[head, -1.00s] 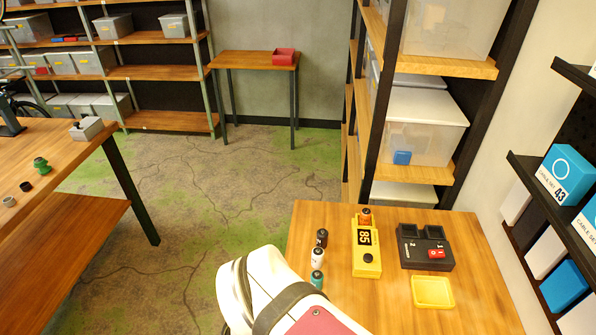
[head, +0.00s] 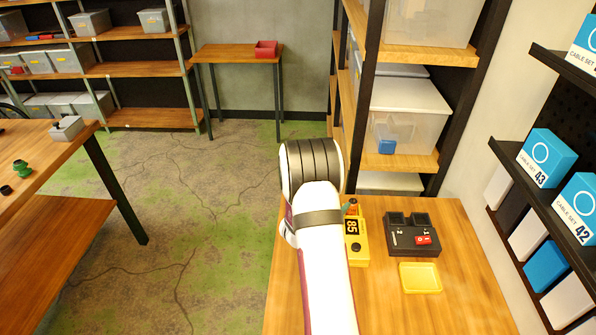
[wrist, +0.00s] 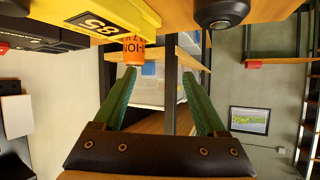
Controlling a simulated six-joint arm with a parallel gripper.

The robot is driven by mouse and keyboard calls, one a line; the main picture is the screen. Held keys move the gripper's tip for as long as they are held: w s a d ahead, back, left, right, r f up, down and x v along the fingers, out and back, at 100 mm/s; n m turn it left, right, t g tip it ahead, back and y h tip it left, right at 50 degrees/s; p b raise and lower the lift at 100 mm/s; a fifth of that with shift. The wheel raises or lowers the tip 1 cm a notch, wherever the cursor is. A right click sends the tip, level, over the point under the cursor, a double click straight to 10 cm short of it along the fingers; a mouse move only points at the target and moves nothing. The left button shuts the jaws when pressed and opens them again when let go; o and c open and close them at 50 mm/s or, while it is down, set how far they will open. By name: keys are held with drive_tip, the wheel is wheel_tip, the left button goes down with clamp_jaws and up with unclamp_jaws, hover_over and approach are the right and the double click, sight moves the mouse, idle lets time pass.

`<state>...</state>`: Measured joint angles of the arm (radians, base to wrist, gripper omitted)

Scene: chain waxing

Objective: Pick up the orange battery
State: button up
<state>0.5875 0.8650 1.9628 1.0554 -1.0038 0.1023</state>
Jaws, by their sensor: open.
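The orange battery (head: 353,208) stands at the far end of the yellow tester (head: 358,250), whose display reads 85. My arm partly covers both in the head view. In the wrist view, the orange battery (wrist: 134,50) shows its lettering beside the yellow tester (wrist: 125,12). My gripper (wrist: 160,72) is open, with two green fingers and nothing between them. The battery is just beyond the left fingertip, not between the fingers.
A black device (head: 413,240) with a red part and a yellow tray (head: 421,278) are on the wooden table (head: 455,300) to the right. A dark cylinder (wrist: 220,12) is near the right finger in the wrist view. A shelf rack stands behind the table.

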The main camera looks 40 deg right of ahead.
sight(357, 200)
drive_tip(key=shift+g+h, duration=0.5)
drive_tip(key=shift+g, duration=0.1)
drive_tip(key=s+d+f, duration=0.2)
drive_tip(key=d, duration=0.1)
drive_tip(key=shift+s, duration=0.4)
drive_tip(key=x, duration=0.7)
drive_tip(key=shift+w, duration=0.1)
clamp_jaws()
